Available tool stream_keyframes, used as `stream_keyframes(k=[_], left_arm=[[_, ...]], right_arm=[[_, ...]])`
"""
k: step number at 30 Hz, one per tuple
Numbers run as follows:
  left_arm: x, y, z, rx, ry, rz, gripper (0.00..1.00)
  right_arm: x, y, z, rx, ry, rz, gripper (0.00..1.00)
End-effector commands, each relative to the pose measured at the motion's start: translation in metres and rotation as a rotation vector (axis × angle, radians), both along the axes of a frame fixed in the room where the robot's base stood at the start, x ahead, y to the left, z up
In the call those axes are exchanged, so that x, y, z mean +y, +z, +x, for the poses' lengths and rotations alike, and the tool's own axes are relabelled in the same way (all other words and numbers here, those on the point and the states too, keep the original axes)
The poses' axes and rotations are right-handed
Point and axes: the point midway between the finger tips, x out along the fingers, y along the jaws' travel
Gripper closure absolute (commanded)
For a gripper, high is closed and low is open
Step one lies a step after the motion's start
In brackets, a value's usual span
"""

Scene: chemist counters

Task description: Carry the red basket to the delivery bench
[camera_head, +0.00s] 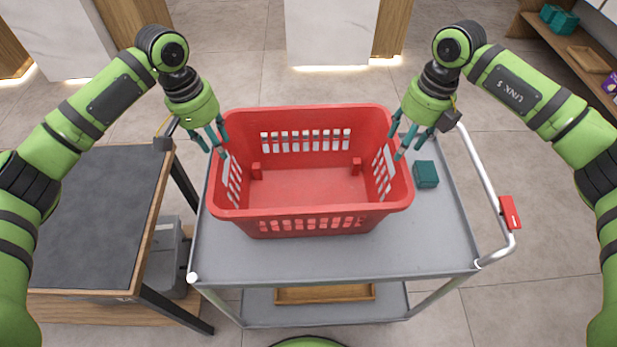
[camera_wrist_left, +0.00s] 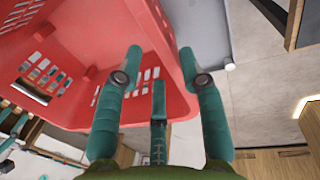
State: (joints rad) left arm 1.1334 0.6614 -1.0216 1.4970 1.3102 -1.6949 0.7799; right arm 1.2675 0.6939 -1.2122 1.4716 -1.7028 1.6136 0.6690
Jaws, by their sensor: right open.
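The red basket (camera_head: 310,222) stands upright and looks empty on the grey top of a wheeled cart (camera_head: 260,262). My left gripper (camera_head: 214,148) is at the basket's left rim with its fingers spread. In the left wrist view, my left gripper (camera_wrist_left: 160,52) has the wall of the red basket (camera_wrist_left: 70,95) between its parted fingers, and I see no firm squeeze. My right gripper (camera_head: 404,142) is open at the right rim, its fingers around or close beside that wall. I cannot tell which bench is the delivery bench.
A small teal box (camera_head: 426,174) lies on the cart right of the basket. The cart has a handle (camera_head: 487,185) on its right and a wooden tray (camera_head: 325,293) on its lower shelf. A dark-topped table (camera_head: 95,215) stands close on the left. Tiled floor is clear beyond the cart.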

Motion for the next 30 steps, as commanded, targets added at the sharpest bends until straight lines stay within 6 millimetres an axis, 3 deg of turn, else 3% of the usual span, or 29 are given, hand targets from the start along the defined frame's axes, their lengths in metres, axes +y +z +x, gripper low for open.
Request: stream_keyframes(k=[10, 23, 26, 27, 30], left_arm=[[-0.007, -0.048, 0.0, 0.002, 0.0, 0.0, 0.61], [-0.009, -0.057, 0.0, 0.0, -0.001, 0.0, 0.61], [-0.009, -0.057, 0.0, 0.0, -0.001, 0.0, 1.0], [-0.009, -0.057, 0.0, 0.0, -0.001, 0.0, 1.0], [-0.009, -0.057, 0.0, 0.0, -0.001, -0.001, 1.0]], right_arm=[[0.008, -0.048, -0.001, 0.002, 0.002, 0.001, 0.45], [0.009, -0.057, -0.001, -0.001, 0.002, 0.002, 0.45], [0.009, -0.057, -0.001, -0.001, 0.002, 0.002, 0.85], [0.009, -0.057, -0.001, -0.001, 0.002, 0.002, 1.0], [0.01, -0.057, -0.001, -0.001, 0.003, 0.003, 1.0]])
